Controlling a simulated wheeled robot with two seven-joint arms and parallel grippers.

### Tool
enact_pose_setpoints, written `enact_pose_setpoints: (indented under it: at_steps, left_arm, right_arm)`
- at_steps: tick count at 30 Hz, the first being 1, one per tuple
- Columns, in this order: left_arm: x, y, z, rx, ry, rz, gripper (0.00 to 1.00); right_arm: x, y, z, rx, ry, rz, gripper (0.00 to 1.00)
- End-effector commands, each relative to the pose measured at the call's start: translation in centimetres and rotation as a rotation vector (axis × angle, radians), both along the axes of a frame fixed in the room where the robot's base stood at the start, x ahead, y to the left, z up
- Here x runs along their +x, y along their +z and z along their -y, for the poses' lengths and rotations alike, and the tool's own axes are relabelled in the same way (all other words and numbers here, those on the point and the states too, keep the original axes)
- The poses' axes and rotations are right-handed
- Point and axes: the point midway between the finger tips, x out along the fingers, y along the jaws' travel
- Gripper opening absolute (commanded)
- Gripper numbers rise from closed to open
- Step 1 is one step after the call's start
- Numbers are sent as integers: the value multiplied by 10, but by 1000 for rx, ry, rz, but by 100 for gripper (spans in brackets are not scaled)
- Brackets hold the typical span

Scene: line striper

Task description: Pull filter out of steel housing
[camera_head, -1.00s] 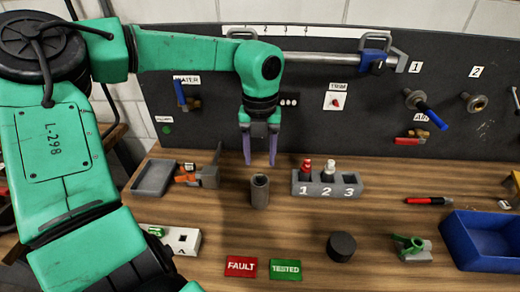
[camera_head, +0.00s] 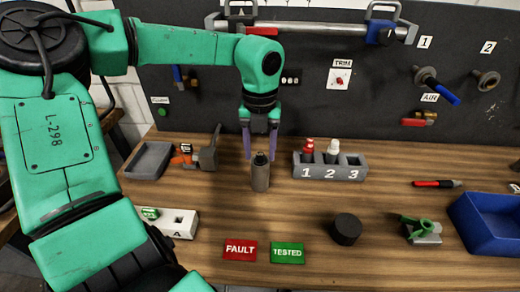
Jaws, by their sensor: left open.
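The steel housing (camera_head: 260,179) is a small grey-brown upright cylinder on the wooden bench. A dark top (camera_head: 261,158), which looks like the filter, sticks up out of its mouth. My left gripper (camera_head: 260,157) points straight down with its two purple fingers spread, one to each side of this dark top. From this view I cannot tell whether the fingers touch it or stand slightly behind it. The lower part of the filter is hidden inside the housing. My right gripper does not show.
A grey block (camera_head: 330,167) numbered 1 to 3, holding a red and a white bottle, stands to the right. A vise-like tool (camera_head: 208,156) and grey tray (camera_head: 150,160) are to the left. A black puck (camera_head: 346,229) and FAULT (camera_head: 240,250) and TESTED (camera_head: 287,253) plates lie in front.

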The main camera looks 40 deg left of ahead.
Motion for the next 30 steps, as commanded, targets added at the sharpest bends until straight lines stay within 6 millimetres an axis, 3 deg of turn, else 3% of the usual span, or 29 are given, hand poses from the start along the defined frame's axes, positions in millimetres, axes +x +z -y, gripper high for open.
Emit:
enact_pose_setpoints:
  at_steps: [7, 11, 12, 30]
  left_arm:
    - [0, 0, 0, 0, 0, 0, 55]
    - [0, 0, 0, 0, 0, 0, 5]
    - [0, 0, 0, 0, 0, 0, 0]
    - [0, 11, 0, 0, 0, 0, 0]
  right_arm:
    - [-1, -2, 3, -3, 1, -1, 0]
    - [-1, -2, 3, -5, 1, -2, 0]
    - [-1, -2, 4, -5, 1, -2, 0]
    - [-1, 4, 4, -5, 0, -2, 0]
